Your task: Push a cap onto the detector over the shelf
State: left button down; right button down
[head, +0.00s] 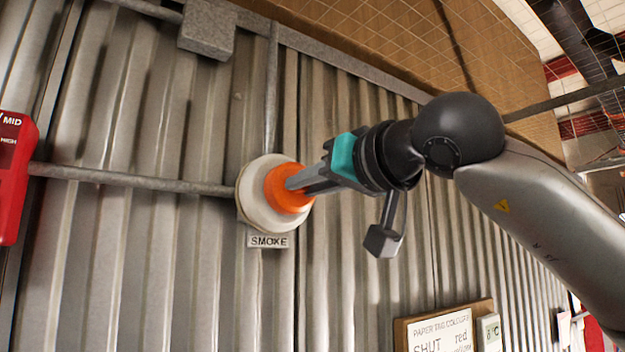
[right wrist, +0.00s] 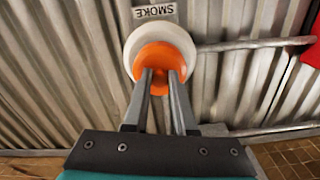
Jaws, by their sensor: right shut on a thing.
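The detector (head: 250,205) is a white round body on the corrugated wall, with a SMOKE label (head: 268,241) just below it. An orange cap (head: 285,190) sits against the detector's front face, roughly centred on it. Whether it is fully seated I cannot tell. My right gripper (head: 296,185) is shut on the cap, its grey fingers reaching in from the right. In the right wrist view the cap (right wrist: 160,60) lies between the fingertips, with the white detector (right wrist: 158,36) behind it. My left gripper is not in view. No shelf shows clearly.
Metal conduits (head: 130,178) run along the wall to the detector. A red device (head: 14,165) marked MID and HIGH is at the left edge. A grey junction box (head: 207,28) is above. A paper sign board (head: 445,330) is at the lower right.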

jog(key=shift+w+a, duration=0.2)
jog(key=shift+w, duration=0.1)
jog(key=c, duration=0.6)
grip_release()
jog(key=shift+c, duration=0.2)
jog(key=shift+s, duration=0.1)
jog(key=b+v, duration=0.5)
jog(key=v, duration=1)
